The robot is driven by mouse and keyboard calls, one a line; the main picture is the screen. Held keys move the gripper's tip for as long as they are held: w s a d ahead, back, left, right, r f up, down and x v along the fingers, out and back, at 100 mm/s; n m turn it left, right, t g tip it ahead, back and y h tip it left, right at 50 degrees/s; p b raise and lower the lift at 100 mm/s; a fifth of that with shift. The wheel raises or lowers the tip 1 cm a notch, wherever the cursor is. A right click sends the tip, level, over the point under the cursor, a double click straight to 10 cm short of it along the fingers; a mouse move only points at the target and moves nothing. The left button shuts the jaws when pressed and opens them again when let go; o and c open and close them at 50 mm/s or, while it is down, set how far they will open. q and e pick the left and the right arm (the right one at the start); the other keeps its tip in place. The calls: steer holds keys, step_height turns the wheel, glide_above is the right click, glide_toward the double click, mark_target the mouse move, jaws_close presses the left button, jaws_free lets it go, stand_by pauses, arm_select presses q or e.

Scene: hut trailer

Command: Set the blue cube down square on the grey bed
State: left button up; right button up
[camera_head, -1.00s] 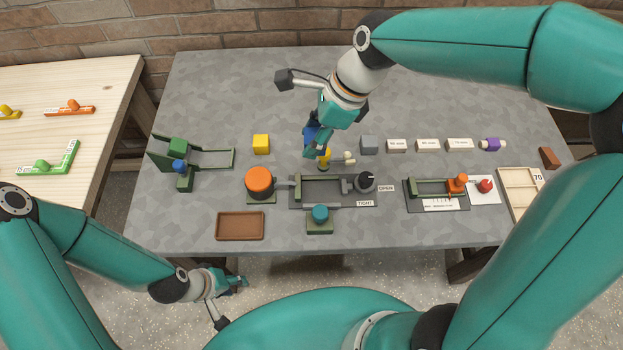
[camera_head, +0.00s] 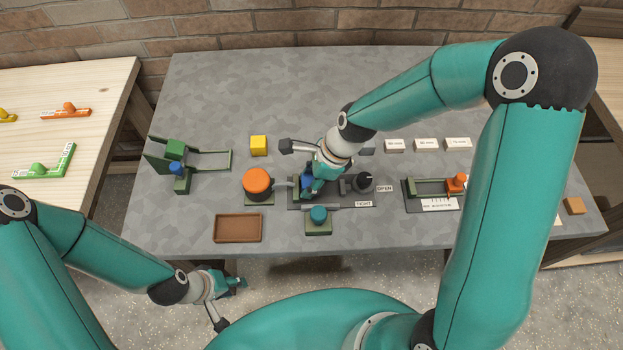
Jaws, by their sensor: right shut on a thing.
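My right gripper (camera_head: 309,190) is shut on the blue cube (camera_head: 307,178), over the left part of the fixture with the dark grey bed (camera_head: 348,203). The gripper and wrist hide much of the cube and bed, so I cannot tell whether the cube touches the bed or sits square. A black knob (camera_head: 363,181) is at the fixture's right end, by the "OPEN" and "TIGHT" labels. My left gripper (camera_head: 238,283) hangs in front of the table's front edge, away from the fixture; its finger gap is unclear.
An orange round knob (camera_head: 257,180) stands left of the bed and a teal knob (camera_head: 318,214) in front. A brown tray (camera_head: 238,228) lies front left. A yellow cube (camera_head: 259,145) is behind. A green fixture (camera_head: 210,160) stands at the left. The table's back is clear.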

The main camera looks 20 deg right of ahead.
steer(key=shift+f+b, duration=0.4)
steer(key=shift+f, duration=0.25)
steer(key=o, duration=1)
steer(key=shift+r, duration=0.1)
steer(key=shift+r, duration=0.2)
steer(key=v, duration=1.2)
steer(key=shift+r+p, duration=0.35)
steer(key=shift+p, duration=0.05)
steer(key=shift+s+f, duration=0.1)
steer(key=shift+s, duration=0.05)
